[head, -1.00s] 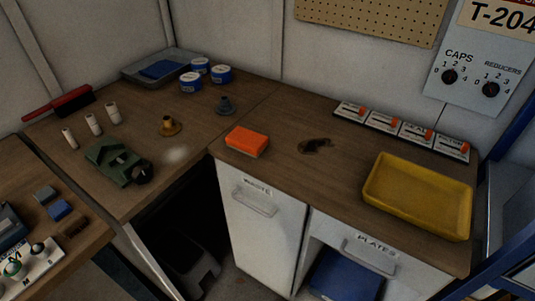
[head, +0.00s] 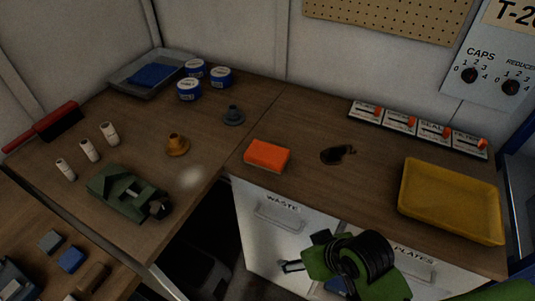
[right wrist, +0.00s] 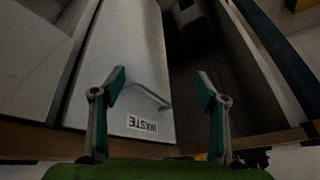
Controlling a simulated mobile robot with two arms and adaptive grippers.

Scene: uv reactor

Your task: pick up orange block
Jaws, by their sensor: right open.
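The orange block (head: 267,156) lies flat on the wooden bench, near its front edge above the waste door. My right gripper (head: 287,267) is in the lower middle of the head view, in front of the cabinet and below the bench top, apart from the block. In the right wrist view its two fingers (right wrist: 160,88) are spread open with nothing between them, facing the waste door. The block does not show in the right wrist view. My left gripper is not in view.
A dark small object (head: 338,154) lies right of the block, and a yellow tray (head: 450,201) farther right. A brass fitting (head: 177,146) and green vise (head: 128,192) stand to the left. The waste door (head: 283,225) is below the bench edge. Bench around the block is clear.

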